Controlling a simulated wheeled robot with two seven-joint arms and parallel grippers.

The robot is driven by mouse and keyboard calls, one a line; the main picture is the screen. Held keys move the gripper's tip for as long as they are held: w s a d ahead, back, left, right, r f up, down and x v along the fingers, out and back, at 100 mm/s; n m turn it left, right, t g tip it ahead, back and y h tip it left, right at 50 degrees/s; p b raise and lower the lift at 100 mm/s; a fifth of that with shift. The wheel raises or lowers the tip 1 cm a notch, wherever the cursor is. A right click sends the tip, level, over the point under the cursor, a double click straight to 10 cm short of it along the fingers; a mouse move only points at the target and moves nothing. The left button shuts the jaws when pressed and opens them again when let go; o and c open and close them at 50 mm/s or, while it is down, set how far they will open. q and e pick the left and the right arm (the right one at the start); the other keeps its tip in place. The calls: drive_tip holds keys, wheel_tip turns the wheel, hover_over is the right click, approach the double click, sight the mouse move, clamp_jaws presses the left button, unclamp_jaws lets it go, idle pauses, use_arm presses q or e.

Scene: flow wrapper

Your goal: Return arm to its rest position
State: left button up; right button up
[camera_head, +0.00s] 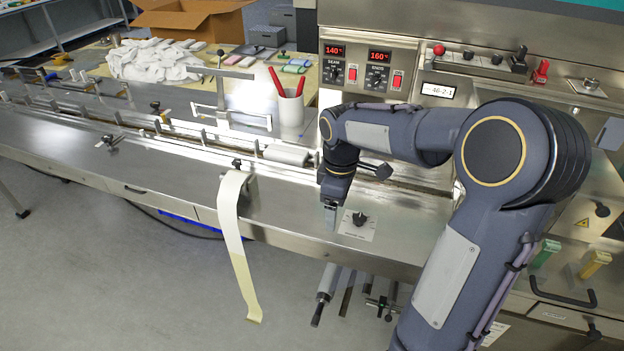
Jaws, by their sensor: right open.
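My right arm comes in from the lower right and bends over the machine's steel front table. My right gripper (330,216) points down over the table, just left of a black rotary knob (359,219) on a light plate. The gripper is small in the view and nothing shows held in it. I cannot tell how far above the steel surface it is. My left gripper is not in view.
A control panel with red displays (334,50) stands behind my arm. A pale strip (236,240) hangs over the table's front edge. A white cup with red-handled tools (290,112) and a cardboard box (193,18) stand farther back. The table's left part (80,145) is mostly clear.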

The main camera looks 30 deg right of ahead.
drive_tip(key=s+a+r+m+t+y, duration=0.3)
drive_tip(key=s+a+m+t, duration=0.2)
drive_tip(key=s+a+m, duration=0.4)
drive_tip(key=s+a, duration=0.4)
drive_tip(key=s, duration=0.4)
drive_tip(key=shift+a+t+y, duration=0.25)
drive_tip(key=shift+t+y, duration=0.05)
drive_tip(key=shift+y, duration=0.1)
